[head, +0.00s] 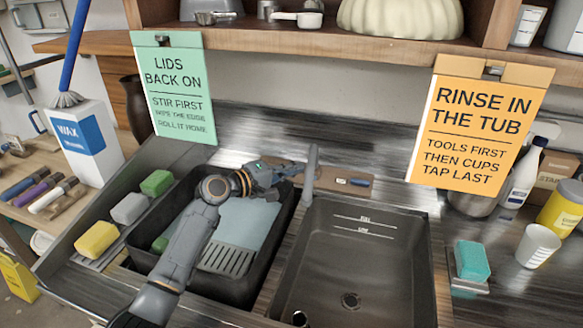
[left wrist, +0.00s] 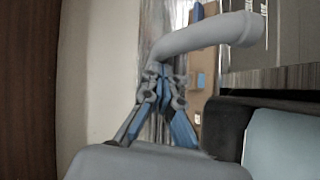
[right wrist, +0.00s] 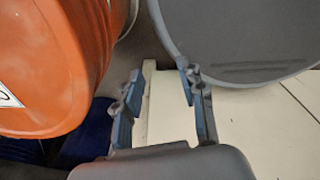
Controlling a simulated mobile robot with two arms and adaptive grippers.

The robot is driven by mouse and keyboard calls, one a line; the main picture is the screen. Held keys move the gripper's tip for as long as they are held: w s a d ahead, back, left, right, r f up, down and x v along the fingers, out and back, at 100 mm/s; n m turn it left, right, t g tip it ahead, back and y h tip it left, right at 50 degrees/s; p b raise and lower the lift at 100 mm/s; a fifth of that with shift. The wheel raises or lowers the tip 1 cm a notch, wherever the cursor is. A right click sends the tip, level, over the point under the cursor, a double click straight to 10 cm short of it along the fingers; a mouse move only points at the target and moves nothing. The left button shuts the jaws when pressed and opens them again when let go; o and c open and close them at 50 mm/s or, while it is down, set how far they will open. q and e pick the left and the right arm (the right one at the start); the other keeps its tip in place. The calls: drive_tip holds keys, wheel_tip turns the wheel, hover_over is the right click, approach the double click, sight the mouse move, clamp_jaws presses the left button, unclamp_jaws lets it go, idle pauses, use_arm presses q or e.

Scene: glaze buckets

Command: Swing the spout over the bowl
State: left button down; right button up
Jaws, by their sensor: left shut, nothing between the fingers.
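The grey spout (head: 311,175) stands behind the sink, its tip close to the rim between the dark tub and the sink bowl. The bowl (head: 385,270) is the dark right-hand basin with level lines on its back wall. My left gripper (head: 298,170) reaches over the tub to the left side of the spout. In the left wrist view the curved spout (left wrist: 205,36) passes just beyond the shut, empty fingertips (left wrist: 165,74); I cannot tell whether they touch. My right gripper (right wrist: 158,82) is open and empty, outside the head view.
The dark tub (head: 255,292) left of the bowl holds a pale blue board (head: 245,225). Sponges (head: 97,240) lie along its left. Two signs (head: 178,95) (head: 478,125) hang from the shelf. An orange bucket (right wrist: 60,60) and a grey one (right wrist: 235,35) stand by my right gripper.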

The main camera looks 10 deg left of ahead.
sight(311, 167)
use_arm(q)
drive_tip(key=shift+s+d+r+n+t+y+p, duration=0.2)
drive_tip(key=shift+d+p, duration=0.35)
drive_tip(key=shift+p, duration=0.4)
drive_tip(key=shift+w+d+r+n+t+y+p, duration=0.1)
drive_tip(key=shift+d+n+t+y+p, duration=0.2)
drive_tip(key=shift+d+p, duration=0.45)
drive_tip(key=shift+s+d+r+n+t+y+p, duration=0.1)
drive_tip(key=shift+d+r+n+y+p, duration=0.2)
drive_tip(key=shift+p, duration=0.85)
drive_tip(key=d, duration=0.3)
drive_tip(key=w+d+f, duration=0.1)
drive_tip(key=d, duration=0.1)
drive_tip(key=shift+f, duration=0.1)
